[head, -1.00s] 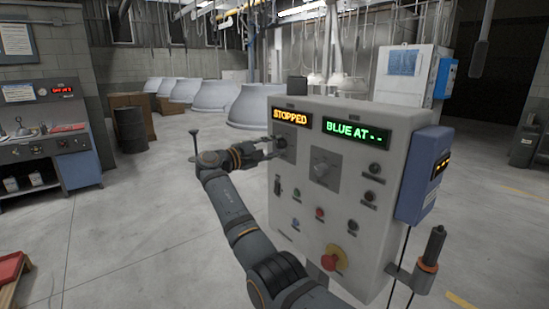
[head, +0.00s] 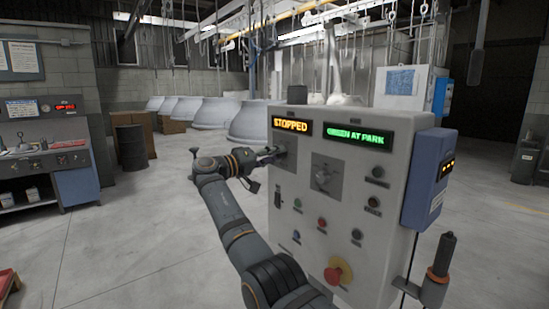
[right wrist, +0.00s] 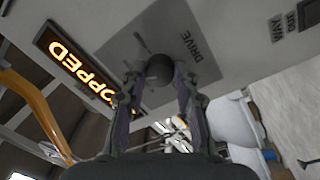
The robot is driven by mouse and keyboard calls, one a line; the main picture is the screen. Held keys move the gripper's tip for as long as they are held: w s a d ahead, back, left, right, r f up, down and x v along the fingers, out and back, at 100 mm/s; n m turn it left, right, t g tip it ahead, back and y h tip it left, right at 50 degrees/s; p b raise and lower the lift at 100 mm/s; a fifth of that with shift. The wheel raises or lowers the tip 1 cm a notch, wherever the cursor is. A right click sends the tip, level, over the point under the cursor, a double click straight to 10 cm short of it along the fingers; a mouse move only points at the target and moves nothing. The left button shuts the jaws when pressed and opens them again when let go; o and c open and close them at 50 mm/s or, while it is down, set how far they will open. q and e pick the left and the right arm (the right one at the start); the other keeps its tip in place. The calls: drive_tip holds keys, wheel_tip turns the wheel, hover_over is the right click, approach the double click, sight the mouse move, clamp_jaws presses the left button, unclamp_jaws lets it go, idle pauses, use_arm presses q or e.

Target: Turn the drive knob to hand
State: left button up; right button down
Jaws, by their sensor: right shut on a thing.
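The drive knob (right wrist: 160,70) is a dark round knob on a grey plate labelled DRIVE (right wrist: 194,48) in the right wrist view. My right gripper (right wrist: 158,82) is shut on it, one finger on each side. In the head view my right gripper (head: 270,157) reaches the plate (head: 288,152) at the upper left of the control box (head: 318,215), and its fingers hide much of the knob. The knob's pointer and the "hand" mark cannot be made out. The orange display (head: 290,126) above reads STOPPED. My left gripper is not in view.
A green display (head: 355,135) reads GREEN AT PARK. Below are small buttons and a red emergency button (head: 334,273). A blue unit (head: 428,180) is on the box's right side.

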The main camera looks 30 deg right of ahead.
drive_tip(key=m, duration=0.6)
drive_tip(key=shift+m+p, duration=0.3)
drive_tip(key=m, duration=0.6)
drive_tip(key=shift+w+m+g+y+p, duration=0.1)
drive_tip(key=shift+m+g+y+p, duration=0.2)
drive_tip(key=shift+p, duration=0.05)
drive_tip(key=c, duration=1)
unclamp_jaws()
drive_tip(key=a, duration=0.7)
drive_tip(key=shift+a, duration=0.3)
